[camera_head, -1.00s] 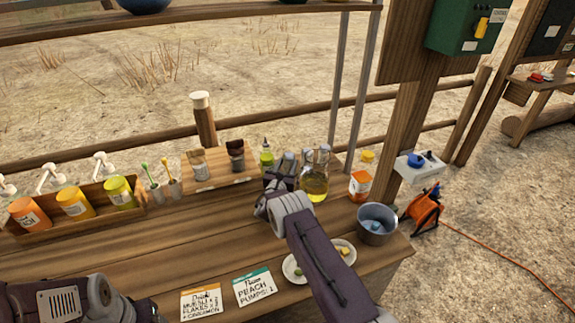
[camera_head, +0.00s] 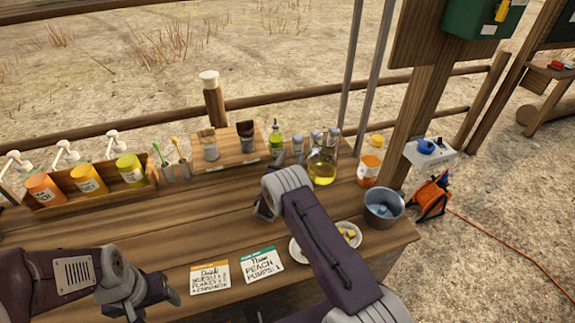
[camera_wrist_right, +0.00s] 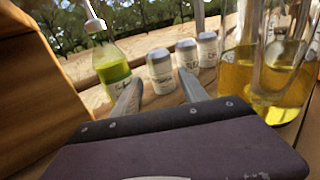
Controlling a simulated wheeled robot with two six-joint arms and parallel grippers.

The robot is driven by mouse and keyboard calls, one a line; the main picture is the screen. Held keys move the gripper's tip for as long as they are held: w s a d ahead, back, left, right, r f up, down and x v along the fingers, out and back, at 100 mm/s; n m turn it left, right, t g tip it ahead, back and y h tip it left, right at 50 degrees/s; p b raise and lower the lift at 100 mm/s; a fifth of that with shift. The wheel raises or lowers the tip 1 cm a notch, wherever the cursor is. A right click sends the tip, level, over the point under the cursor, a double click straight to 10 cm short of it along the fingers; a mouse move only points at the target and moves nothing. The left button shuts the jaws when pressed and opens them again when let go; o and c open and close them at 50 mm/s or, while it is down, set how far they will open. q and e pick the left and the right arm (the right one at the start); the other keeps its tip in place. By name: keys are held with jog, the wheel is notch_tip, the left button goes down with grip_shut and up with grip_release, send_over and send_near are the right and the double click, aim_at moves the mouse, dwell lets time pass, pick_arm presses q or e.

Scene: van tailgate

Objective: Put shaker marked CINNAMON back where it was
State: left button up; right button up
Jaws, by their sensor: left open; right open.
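Three small white shakers with grey lids stand upright in a row on the wooden counter, between the green bottle and the oil jug. The nearest shaker (camera_wrist_right: 160,68) stands just ahead of my right gripper (camera_wrist_right: 159,88), in line with the gap between its fingers. The middle shaker (camera_wrist_right: 187,55) and the far shaker (camera_wrist_right: 207,48) stand behind it to the right. In the head view the near shaker (camera_head: 298,146) also shows. The labels are too blurred to tell which reads CINNAMON. My right gripper is open and empty. My left gripper (camera_head: 153,294) is open and empty at the front left.
The green bottle (camera_head: 276,148) stands left of the shakers, the oil jug (camera_head: 322,166) close on the right. A wooden rack (camera_head: 238,160) is further left. Order cards (camera_head: 261,263), a plate (camera_head: 296,252) and a metal pot (camera_head: 383,222) are nearer the front.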

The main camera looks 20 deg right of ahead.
jog(key=v, duration=0.5)
dwell(0.3)
